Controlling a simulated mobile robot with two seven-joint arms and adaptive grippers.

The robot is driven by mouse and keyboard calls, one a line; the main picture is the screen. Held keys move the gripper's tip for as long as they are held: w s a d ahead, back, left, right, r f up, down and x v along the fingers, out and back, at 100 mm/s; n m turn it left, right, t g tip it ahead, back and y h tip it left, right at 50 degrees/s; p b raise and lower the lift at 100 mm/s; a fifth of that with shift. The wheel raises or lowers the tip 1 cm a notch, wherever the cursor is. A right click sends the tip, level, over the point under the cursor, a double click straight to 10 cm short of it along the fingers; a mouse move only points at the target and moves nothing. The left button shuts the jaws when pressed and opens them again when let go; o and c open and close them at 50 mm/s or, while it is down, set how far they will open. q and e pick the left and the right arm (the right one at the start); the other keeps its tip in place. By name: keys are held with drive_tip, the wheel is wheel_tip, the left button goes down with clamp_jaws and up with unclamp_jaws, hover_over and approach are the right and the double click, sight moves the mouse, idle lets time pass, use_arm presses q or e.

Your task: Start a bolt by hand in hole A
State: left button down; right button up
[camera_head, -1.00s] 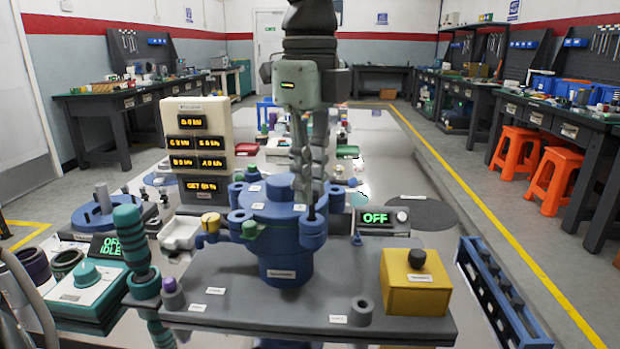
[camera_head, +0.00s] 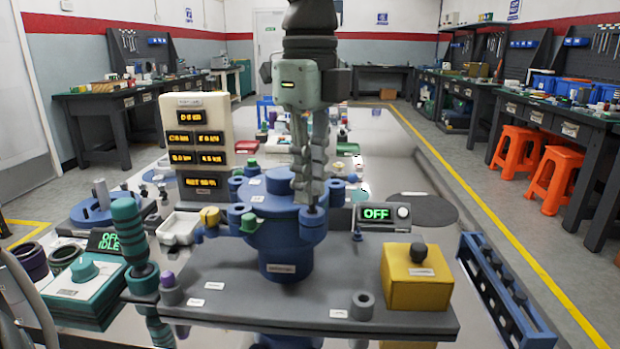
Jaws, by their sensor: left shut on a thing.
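A blue flanged housing (camera_head: 285,245) stands on a grey base plate (camera_head: 250,300), with several lugs around its rim. My left gripper (camera_head: 312,192) comes down from above, over the front-right lug (camera_head: 314,225). It is shut on a dark bolt (camera_head: 313,209), mostly hidden by the fingers. The bolt looks upright, with its lower end at or just above that lug; I cannot tell whether it is in the hole. The small hole labels are too blurred to read, so I cannot tell which is hole A. My right gripper is not in view.
A yellow box (camera_head: 415,283) with a black knob and a grey ring (camera_head: 362,305) sit on the plate's right. A blue rack (camera_head: 505,290) stands at the right. A teal-handled tool (camera_head: 130,235) and a display panel (camera_head: 200,145) stand at the left.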

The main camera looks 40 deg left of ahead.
use_arm(q)
drive_tip(key=shift+f+b, duration=0.5)
drive_tip(key=shift+b, duration=0.1)
idle(1.1)
drive_tip(key=shift+m, duration=1)
drive_tip(key=shift+m+p, duration=0.3)
drive_tip(key=shift+m, duration=0.8)
drive_tip(key=m, duration=0.4)
drive_tip(key=shift+p, duration=0.3)
